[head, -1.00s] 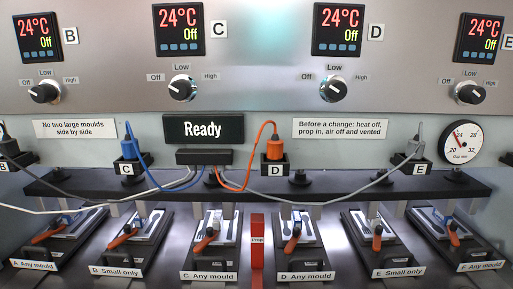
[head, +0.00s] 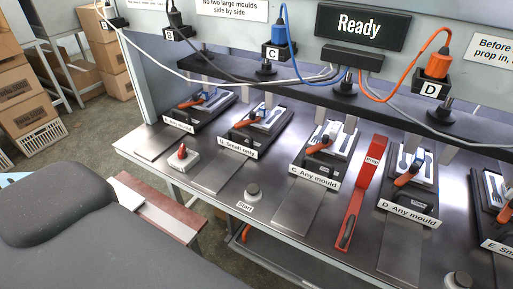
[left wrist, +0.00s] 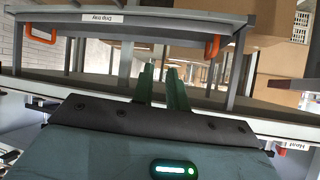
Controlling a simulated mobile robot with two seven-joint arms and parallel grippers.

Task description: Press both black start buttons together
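One start button (head: 252,191), a dark cap on a round grey base, stands at the front of the press bench above a "Start" label. A second similar round button (head: 458,280) shows at the bottom right, cut off by the frame edge. Neither gripper shows in the head view, and nothing touches the first button. In the left wrist view my left gripper (left wrist: 160,72) has its two green fingers a little apart, with nothing between them. No start button shows in that view. My right gripper is out of view.
A red lever-shaped prop (head: 362,195) lies between stations C and D. A red button on a white base (head: 182,156) sits at the bench's left. The display (head: 360,24) reads Ready. A drip tray (left wrist: 140,32) with orange handles appears upside down in the wrist view. Cardboard boxes (head: 28,98) stand left.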

